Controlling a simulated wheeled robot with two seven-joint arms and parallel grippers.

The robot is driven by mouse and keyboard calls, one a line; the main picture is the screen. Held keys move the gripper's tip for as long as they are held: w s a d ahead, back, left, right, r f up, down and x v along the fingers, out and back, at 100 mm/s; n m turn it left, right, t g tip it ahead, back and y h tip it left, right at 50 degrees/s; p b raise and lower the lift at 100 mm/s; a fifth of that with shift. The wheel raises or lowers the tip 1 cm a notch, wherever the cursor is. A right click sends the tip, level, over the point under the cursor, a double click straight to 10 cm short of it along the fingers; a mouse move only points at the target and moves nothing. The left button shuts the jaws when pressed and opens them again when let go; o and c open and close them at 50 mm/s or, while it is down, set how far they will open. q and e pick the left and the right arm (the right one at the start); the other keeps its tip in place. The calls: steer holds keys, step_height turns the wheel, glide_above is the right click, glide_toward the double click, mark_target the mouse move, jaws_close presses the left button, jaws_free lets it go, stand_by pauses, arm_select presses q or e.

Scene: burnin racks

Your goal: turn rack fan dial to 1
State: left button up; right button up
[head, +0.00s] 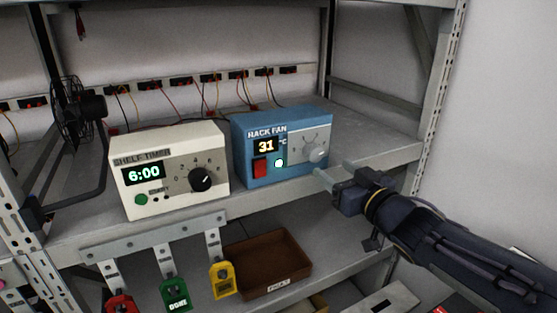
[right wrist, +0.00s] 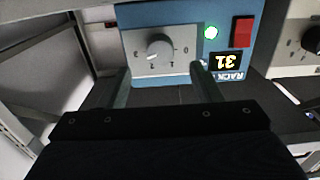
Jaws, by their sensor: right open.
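The rack fan unit (head: 262,172) is a blue box on the shelf, with a pale panel and a grey dial (head: 316,150). Its display reads 31 °C and a lamp glows beside a red switch. In the right wrist view the unit is upside down, with the dial (right wrist: 160,48) ahead of the fingers. Which number the dial points to is too small to read surely. My right gripper (head: 333,169) is open and empty, just in front of and slightly below the dial, apart from it. Its fingers (right wrist: 160,74) lie to either side of the dial in the wrist view. My left gripper is out of view.
A cream shelf timer (head: 170,193) showing 6:00 stands left of the unit. A black fan (head: 75,112) is farther left. Red, green and yellow tags (head: 221,279) hang below the shelf edge, near a brown tray (head: 272,268). A rack post (head: 442,75) rises at the right.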

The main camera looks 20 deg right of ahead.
mark_target(317, 157)
steer(key=w, duration=0.5)
steer(key=w+b, duration=0.1)
steer(key=w, duration=0.1)
steer(key=shift+w+a, duration=0.25)
steer(key=shift+w, duration=0.05)
steer(key=c, duration=1)
